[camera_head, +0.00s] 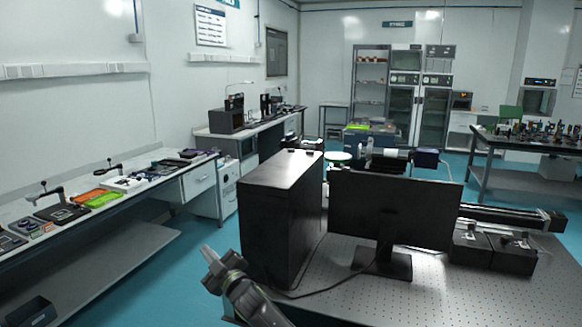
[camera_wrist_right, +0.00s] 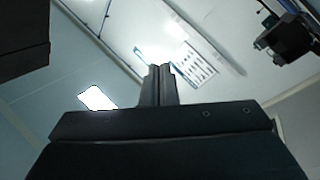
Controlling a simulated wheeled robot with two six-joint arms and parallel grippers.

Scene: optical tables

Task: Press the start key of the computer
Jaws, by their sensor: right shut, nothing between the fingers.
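The computer is a tall black tower (camera_head: 283,215) standing upright on the perforated optical table (camera_head: 335,290) in the head view. Its left side and top show; I cannot make out the start key. A black monitor (camera_head: 393,208) on a stand is right of the tower, its back toward me. My right gripper (camera_head: 209,254) is left of the tower's lower front, pointing up and left, apart from it in the picture. In the right wrist view its fingers (camera_wrist_right: 159,72) are together with nothing between them. My left gripper is not in view.
A dark cable (camera_head: 312,291) runs over the table between monitor and tower. A long bench (camera_head: 150,222) with trays and tools stands along the left wall. Blue floor (camera_head: 150,285) is open between bench and optical table. In the wrist view a dark block (camera_wrist_right: 22,38) fills the upper left.

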